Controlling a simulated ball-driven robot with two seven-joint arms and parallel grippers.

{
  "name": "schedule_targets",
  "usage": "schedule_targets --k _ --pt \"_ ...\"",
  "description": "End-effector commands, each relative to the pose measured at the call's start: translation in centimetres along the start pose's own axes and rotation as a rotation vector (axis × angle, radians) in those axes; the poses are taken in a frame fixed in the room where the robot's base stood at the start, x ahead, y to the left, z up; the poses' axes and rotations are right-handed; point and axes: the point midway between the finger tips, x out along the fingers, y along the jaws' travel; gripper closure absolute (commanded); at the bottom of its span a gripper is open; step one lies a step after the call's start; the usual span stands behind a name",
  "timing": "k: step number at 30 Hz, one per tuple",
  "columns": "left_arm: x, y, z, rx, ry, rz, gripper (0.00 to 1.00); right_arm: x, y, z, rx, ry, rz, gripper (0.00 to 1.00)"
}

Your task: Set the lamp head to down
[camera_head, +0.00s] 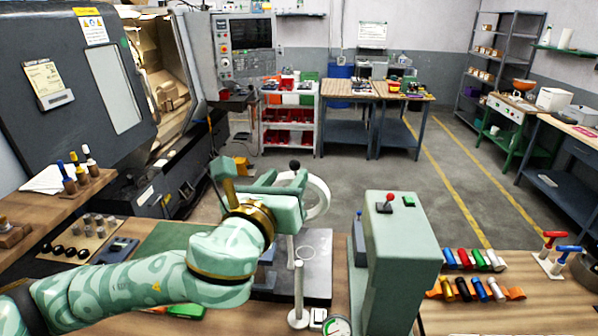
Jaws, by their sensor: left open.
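A white ring (322,205), which looks like the lamp head, stands steeply tilted above the bench, behind my left gripper. A slim white post (298,285) on a round white foot rises below it; the joint between them is hidden by the gripper. A black knob (295,165) shows at the ring's upper left, just above the fingers. My left gripper (285,186) is open, with its mint-green fingers right beside the ring's left side. I cannot tell whether they touch the ring or the knob. My right gripper is out of view.
A green-grey machine housing (400,262) with a red-topped lever stands right of the post. A dark plate (316,262) lies behind the post and a dial gauge (337,326) at the front edge. Coloured handles (474,260) lie at right. A lathe (90,90) stands behind left.

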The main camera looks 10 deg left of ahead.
Motion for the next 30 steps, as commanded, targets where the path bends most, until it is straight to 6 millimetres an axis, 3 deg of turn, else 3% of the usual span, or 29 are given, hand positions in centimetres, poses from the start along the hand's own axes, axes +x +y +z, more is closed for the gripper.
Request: schedule_targets --k 3,9,14,22,27,30 --pt "2.9 0.1 -0.4 -0.001 -0.004 0.002 0.59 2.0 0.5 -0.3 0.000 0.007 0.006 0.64" --pt "6.3 0.0 -0.3 -0.002 -0.001 0.000 0.59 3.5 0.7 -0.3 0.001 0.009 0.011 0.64" --pt "7.5 0.0 -0.1 -0.003 0.000 0.000 0.59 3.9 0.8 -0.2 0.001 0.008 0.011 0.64" --pt "7.6 0.0 0.0 -0.003 0.001 0.000 0.59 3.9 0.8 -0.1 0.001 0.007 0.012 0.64" --pt "7.6 0.0 0.0 -0.003 0.001 0.000 1.00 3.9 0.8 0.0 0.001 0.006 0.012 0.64" --pt "7.6 0.0 0.0 -0.003 0.001 0.000 1.00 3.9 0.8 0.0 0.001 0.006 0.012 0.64"
